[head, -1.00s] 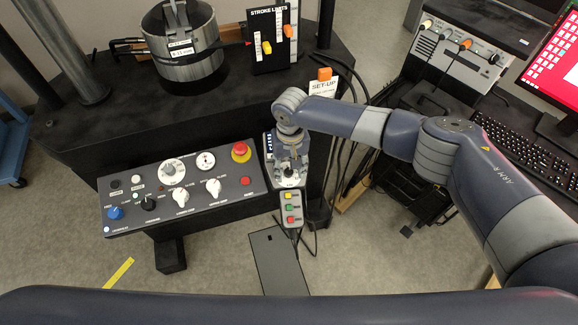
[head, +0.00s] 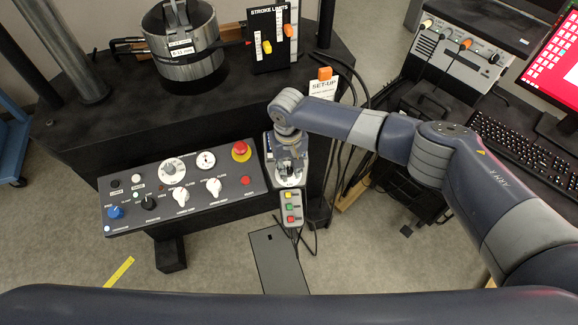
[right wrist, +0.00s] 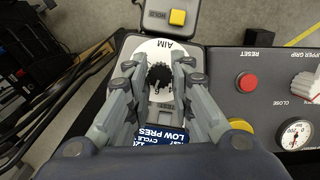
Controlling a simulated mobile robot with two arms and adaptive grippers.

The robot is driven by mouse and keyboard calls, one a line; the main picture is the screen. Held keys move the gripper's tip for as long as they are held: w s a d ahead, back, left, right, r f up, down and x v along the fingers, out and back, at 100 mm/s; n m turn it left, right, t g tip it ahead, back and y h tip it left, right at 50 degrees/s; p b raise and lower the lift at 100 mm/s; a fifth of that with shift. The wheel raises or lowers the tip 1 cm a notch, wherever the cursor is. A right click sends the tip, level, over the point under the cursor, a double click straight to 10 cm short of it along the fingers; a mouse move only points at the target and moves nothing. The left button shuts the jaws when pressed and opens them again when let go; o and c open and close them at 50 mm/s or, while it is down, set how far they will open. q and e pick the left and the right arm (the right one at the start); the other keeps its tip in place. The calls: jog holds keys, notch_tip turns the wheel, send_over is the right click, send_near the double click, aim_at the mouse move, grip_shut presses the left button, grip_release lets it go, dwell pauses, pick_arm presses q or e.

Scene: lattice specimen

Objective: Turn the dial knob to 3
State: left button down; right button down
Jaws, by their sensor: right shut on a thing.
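The black dial knob (right wrist: 160,76) sits on a round white dial plate (right wrist: 146,47) on the grey hand-held control box. My right gripper (right wrist: 158,75) comes down over it with one finger on each side, shut on the knob in the right wrist view. In the head view the right gripper (head: 290,170) stands over the box and hides the knob; part of the plate (head: 289,182) shows around it. Scale digits and the knob's pointer cannot be read. My left gripper is not in view.
Below the dial, the box carries yellow, green and red buttons (head: 290,207). To the left is a grey control panel (head: 228,205) with several knobs and a red emergency button (head: 241,150). Cables hang to the right of the box. A red-screened monitor (head: 558,65) stands at the far right.

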jog(key=n, duration=0.3)
jog(key=shift+s+a+h, duration=0.1)
jog(key=shift+h, duration=0.2)
jog(key=n+t+p, duration=0.1)
jog(key=n, duration=0.2)
jog(key=shift+n+h, duration=0.4)
jog(key=n+t+p, duration=0.1)
jog(key=n, duration=0.2)
jog(key=shift+s, duration=0.1)
jog(key=shift+n+t+h+p, duration=0.4)
jog(key=shift+n+p, duration=0.45)
jog(key=shift+n, duration=1.15)
jog(key=c, duration=1.4)
grip_release()
